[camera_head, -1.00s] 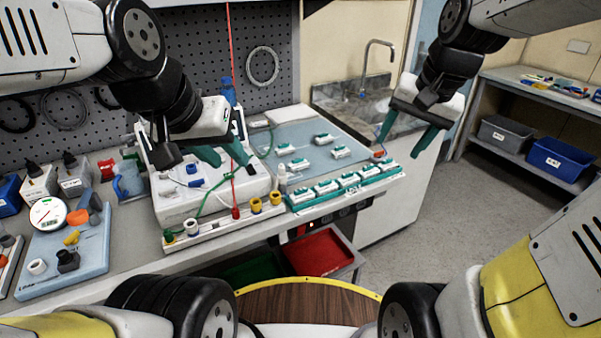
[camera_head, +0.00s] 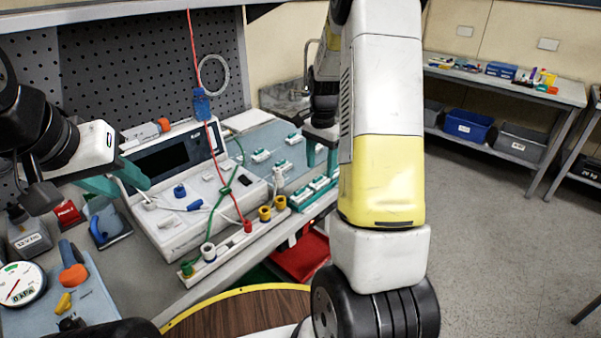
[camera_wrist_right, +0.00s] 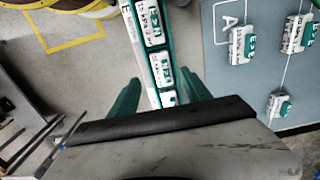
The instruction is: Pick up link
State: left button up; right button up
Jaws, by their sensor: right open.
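Small white-and-green modules, probably the links, stand in a row on a green rack (camera_head: 312,201); one rack module (camera_head: 301,196) is near its front end. The right wrist view shows more of the row, with one module (camera_wrist_right: 162,68) between my fingers in the picture. Loose ones, such as this module (camera_head: 262,155), lie on the blue mat (camera_head: 240,136). My right gripper (camera_head: 320,156) is open and empty above the rack, partly hidden behind my arm; its green fingers (camera_wrist_right: 157,95) straddle the row in view. My left gripper (camera_head: 120,187) is open and empty, left of the pump.
A red bin (camera_head: 303,258) sits below the bench edge. The floor at right is clear.

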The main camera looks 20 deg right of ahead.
aim_at(320, 181)
jog(key=f, duration=0.4)
jog(key=shift+w+f, duration=0.25)
jog(key=shift+f, duration=0.15)
jog(key=shift+d, duration=0.1)
grip_shut()
